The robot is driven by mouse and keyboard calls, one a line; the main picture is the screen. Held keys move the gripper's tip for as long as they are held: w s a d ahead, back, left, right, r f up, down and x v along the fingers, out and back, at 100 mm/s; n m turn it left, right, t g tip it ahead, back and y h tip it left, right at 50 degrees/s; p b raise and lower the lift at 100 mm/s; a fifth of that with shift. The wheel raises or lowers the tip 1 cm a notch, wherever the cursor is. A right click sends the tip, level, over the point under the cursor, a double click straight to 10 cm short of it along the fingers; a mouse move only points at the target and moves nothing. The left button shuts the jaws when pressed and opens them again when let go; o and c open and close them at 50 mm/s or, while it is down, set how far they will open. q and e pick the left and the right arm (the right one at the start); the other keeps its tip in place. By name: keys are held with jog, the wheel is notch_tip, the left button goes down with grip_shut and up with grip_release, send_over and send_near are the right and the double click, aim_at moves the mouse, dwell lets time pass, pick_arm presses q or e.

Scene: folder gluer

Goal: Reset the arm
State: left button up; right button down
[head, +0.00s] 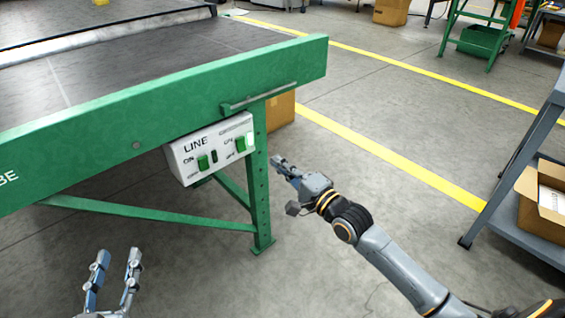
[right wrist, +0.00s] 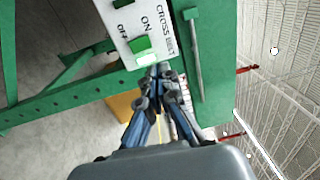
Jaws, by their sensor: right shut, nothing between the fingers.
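My right gripper (head: 279,162) is in the middle of the head view, beside the green leg of the conveyor table and a little below the white switch box (head: 209,151). Its arm comes in from the lower right. In the right wrist view the fingers (right wrist: 160,70) are closed together and empty, near the lower edge of the switch box with its green ON/OFF switch (right wrist: 141,46). I cannot tell whether they touch it. My left gripper (head: 117,262) is at the lower left of the head view, fingers apart and empty over the floor.
The green conveyor table (head: 100,125) fills the upper left. A cardboard box (head: 280,111) stands behind its leg. A grey shelf (head: 520,160) with an open carton (head: 543,200) is at the right. Grey floor with yellow lines (head: 400,160) lies open between them.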

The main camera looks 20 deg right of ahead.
pick_arm(q)
jog(key=shift+f, duration=0.4)
